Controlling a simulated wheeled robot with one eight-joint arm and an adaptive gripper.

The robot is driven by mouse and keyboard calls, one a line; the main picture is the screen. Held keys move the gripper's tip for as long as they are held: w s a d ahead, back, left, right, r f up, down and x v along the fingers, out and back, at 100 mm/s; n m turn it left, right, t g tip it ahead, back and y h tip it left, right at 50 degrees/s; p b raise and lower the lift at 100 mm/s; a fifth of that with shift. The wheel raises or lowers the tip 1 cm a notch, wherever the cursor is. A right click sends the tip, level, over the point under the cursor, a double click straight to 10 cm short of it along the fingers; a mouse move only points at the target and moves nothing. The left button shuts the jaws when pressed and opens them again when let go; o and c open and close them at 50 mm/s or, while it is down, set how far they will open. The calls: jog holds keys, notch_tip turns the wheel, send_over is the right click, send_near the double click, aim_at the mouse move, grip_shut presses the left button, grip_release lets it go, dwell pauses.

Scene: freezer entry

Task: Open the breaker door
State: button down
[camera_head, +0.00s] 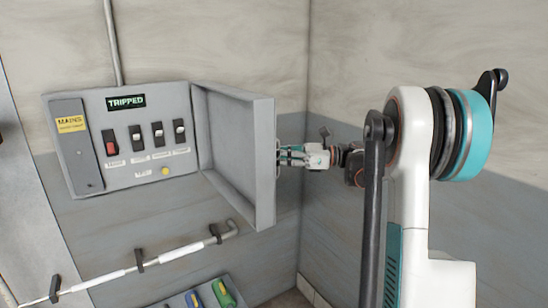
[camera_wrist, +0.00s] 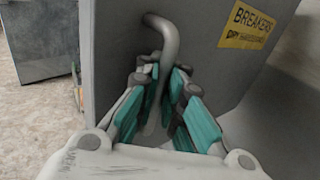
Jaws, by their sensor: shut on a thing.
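The breaker door (camera_head: 240,150) is a grey box-like panel hinged on the right side of the breaker panel (camera_head: 122,128). It stands swung out, wide open, and the switches behind it show. In the wrist view the door's outer face (camera_wrist: 205,30) carries a yellow BREAKERS label (camera_wrist: 247,25). My gripper (camera_head: 290,155) is at the door's outer side, near its free edge. In the wrist view my gripper (camera_wrist: 160,95) has its teal-padded fingers on both sides of the bent grey door handle (camera_wrist: 168,45), shut on it. The handle's lower part is partly hidden by the fingers.
The panel has a lit TRIPPED display (camera_head: 126,102), a red switch (camera_head: 111,146), several black switches and a yellow button (camera_head: 165,171). A wall rail (camera_head: 150,258) with black brackets runs below. Coloured items (camera_head: 208,296) sit at the bottom. The room corner lies right of the door.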

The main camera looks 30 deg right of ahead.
jog(key=shift+s+f, duration=0.1)
jog(key=shift+f, duration=0.05)
jog(key=c, duration=2.1)
grip_release()
jog(key=o, duration=0.4)
jog(key=shift+s+d, duration=0.2)
jog(key=shift+s, duration=0.05)
jog(key=shift+w+a, duration=0.1)
jog(key=shift+w, duration=0.1)
jog(key=v, duration=1.2)
